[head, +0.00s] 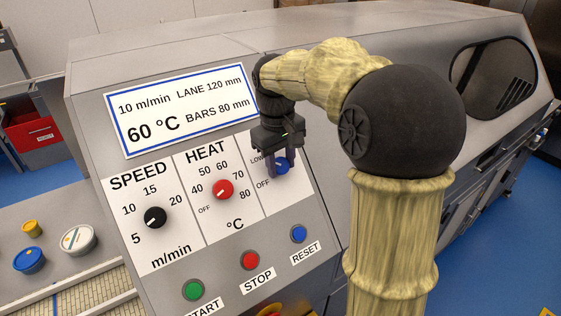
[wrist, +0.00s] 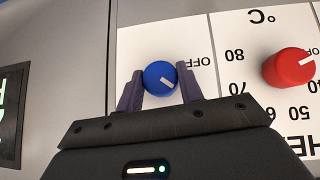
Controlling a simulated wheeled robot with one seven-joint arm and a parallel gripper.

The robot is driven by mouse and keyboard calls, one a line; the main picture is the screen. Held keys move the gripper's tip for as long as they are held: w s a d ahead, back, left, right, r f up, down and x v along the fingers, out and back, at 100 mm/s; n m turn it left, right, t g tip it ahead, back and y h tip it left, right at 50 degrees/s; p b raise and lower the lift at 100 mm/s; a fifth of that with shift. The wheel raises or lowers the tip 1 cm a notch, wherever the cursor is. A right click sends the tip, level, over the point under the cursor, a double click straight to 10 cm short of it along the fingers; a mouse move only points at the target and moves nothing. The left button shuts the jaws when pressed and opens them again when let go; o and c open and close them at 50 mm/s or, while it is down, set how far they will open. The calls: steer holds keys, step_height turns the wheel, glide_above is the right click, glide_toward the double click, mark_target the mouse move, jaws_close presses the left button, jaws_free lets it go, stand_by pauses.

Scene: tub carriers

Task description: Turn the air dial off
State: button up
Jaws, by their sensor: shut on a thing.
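The air dial is a round blue knob (head: 283,167) with a white pointer mark, on the right panel of the machine's sloping front. It also shows in the wrist view (wrist: 155,72), upside down. There its mark points to the lower right, below the line to the OFF label (wrist: 197,62). My gripper (head: 276,170) reaches down to the panel with one dark purple finger on each side of the blue knob, shut on it. In the head view, the gripper hides part of the dial's labels; LOW and OFF show at its left.
The red HEAT dial (head: 223,189) and black SPEED dial (head: 155,217) are to the left. Green START (head: 193,290), red STOP (head: 250,260) and blue RESET (head: 298,233) buttons are below. Several tubs, one white (head: 78,240), stand at the far left.

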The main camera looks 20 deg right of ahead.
steer(key=shift+a+n+t+h+b, duration=0.2)
steer(key=shift+n+t+h+b, duration=0.5)
steer(key=shift+n+h, duration=0.25)
steer(key=n+h+b, duration=0.1)
steer(key=n+t+h+b, duration=0.1)
steer(key=shift+s+a+f+n+b, duration=0.1)
steer(key=shift+f+n+b, duration=0.15)
steer(key=shift+b, duration=0.15)
steer(key=n+t+h+b, duration=0.1)
steer(key=n+t+b, duration=0.1)
steer(key=b, duration=0.1)
steer(key=shift+s+n+h, duration=0.1)
steer(key=shift+n+h, duration=0.2)
steer(key=shift+h, duration=0.05)
steer(key=shift+r+n+t+h+b, duration=0.15)
steer(key=shift+n+t+h+b, duration=0.15)
steer(key=shift+n+t+b, duration=0.75)
steer(key=shift+m, duration=0.25)
steer(key=o, duration=1)
